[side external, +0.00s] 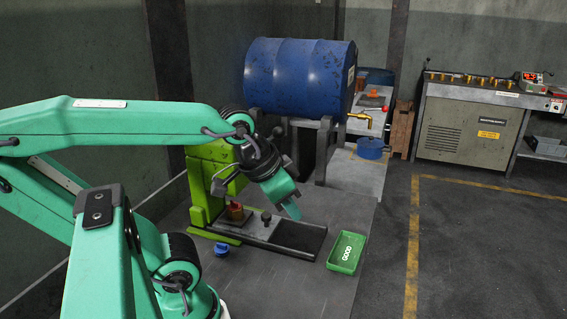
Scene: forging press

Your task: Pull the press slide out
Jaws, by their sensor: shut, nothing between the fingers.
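The lime-green press (203,187) stands on the grey table behind my arm's wrist. A low dark rail frame (305,250) runs from the press toward the right. The grey press slide (256,228) lies in its left part, with a dark upright knob (266,217) on its right end. A reddish-brown workpiece (236,212) sits at the slide's left end, by the press. My gripper (293,211) is shut and empty. It points down and right, above the rail and just right of the knob in the picture; I cannot tell whether it touches it.
A green tray marked GOOD (346,253) lies right of the rail. A small blue object (221,249) lies in front of the press. A blue drum (299,78) on a stand is behind. The table front (285,290) is clear.

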